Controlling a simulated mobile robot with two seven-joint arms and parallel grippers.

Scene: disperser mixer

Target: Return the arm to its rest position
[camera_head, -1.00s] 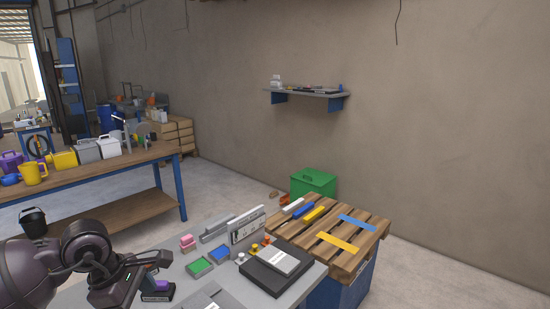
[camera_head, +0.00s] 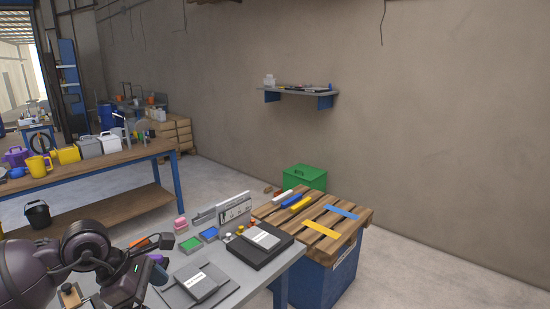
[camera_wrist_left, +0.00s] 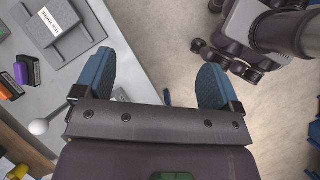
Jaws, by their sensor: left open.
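My left arm comes in at the lower left of the head view, over the near end of the grey table (camera_head: 256,284). My left gripper (camera_head: 150,272) is at its end, small and partly hidden by the wrist there. In the left wrist view the gripper (camera_wrist_left: 155,88) has its two blue fingers wide apart with nothing between them. Below the fingers are the edge of the grey table (camera_wrist_left: 128,40) and the pale floor. My right gripper is not recognisable in these views.
A workbench with jugs (camera_head: 130,158) stands at left. The floor at right is clear.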

